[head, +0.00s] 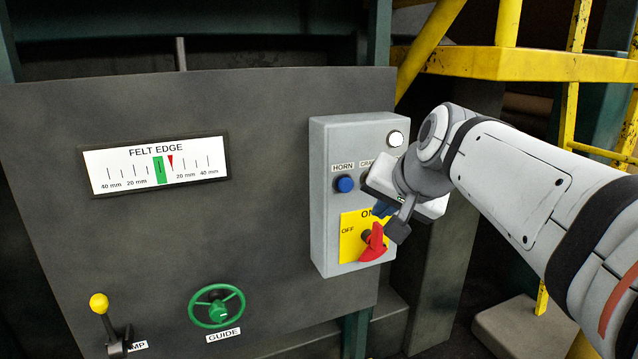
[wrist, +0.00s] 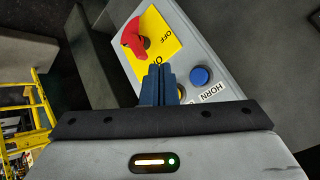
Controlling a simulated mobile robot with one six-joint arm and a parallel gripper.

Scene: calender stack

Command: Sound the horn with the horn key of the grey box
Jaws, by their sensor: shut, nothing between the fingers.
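The grey box (head: 348,136) is mounted on the right part of a dark panel. Its horn key is a round blue button (head: 344,183) under the label HORN, and it also shows in the wrist view (wrist: 200,76). My gripper (head: 383,209) is shut and empty in front of the box. Its blue fingertips (wrist: 161,70) show in the wrist view beside the blue button, apart from it in the picture. In the head view they are right of and below the button. The second label and the key under it are mostly hidden by my gripper.
A red rotary switch (head: 373,243) on a yellow ON/OFF plate (head: 350,225) sits just below my fingers. A white lamp (head: 395,138) is at the box's top. The panel also bears a FELT EDGE gauge (head: 155,165), a green handwheel (head: 217,306) and a yellow-knobbed lever (head: 99,303).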

